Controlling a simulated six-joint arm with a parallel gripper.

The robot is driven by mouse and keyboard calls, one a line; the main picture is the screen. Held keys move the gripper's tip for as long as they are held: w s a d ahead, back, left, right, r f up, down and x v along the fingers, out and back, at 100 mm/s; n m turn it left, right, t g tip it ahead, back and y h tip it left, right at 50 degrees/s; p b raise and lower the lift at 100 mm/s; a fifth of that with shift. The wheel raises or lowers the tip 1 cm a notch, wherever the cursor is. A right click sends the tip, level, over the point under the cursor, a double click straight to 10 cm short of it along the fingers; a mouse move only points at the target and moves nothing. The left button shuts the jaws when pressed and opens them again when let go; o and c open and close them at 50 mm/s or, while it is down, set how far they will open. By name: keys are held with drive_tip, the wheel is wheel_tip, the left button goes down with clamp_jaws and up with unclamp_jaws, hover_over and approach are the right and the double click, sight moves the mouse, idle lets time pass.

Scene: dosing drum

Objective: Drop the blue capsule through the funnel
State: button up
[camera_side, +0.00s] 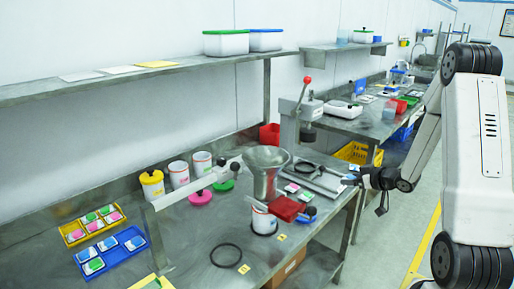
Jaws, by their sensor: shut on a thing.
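A grey metal funnel (265,160) stands upright over a white drum (264,221) near the middle of the bench. My gripper (354,178) is at the bench's right edge, to the right of the funnel and well apart from it. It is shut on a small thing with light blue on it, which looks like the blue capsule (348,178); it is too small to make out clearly.
A red block (287,208) lies beside the drum. A lever press (300,120) stands behind the funnel. White canisters (179,174) and a yellow-lidded canister (152,184) stand left. Yellow (70,241) and blue (82,259) trays hold small packets. A black ring (226,244) lies in front.

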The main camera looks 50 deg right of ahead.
wheel_tip(320, 180, up, 19)
drive_tip(key=shift+r, duration=0.15)
drive_tip(key=w+a+r, duration=0.1)
drive_tip(key=w+a, duration=0.3)
drive_tip(key=w, duration=0.7)
drive_tip(key=shift+w+a+r, duration=0.15)
drive_tip(key=shift+w+a, duration=0.15)
drive_tip(key=shift+w, duration=0.1)
hover_over(272, 150)
drive_tip(key=s+a, duration=0.4)
drive_tip(key=a, duration=0.1)
drive_tip(key=f, duration=0.1)
drive_tip(key=shift+w+d+f, duration=0.15)
drive_tip(key=shift+f, duration=1.15)
drive_tip(key=shift+w+d+f, duration=0.1)
drive_tip(key=shift+f, duration=1.2)
drive_tip(key=shift+f, duration=0.1)
drive_tip(key=shift+f, duration=2.9)
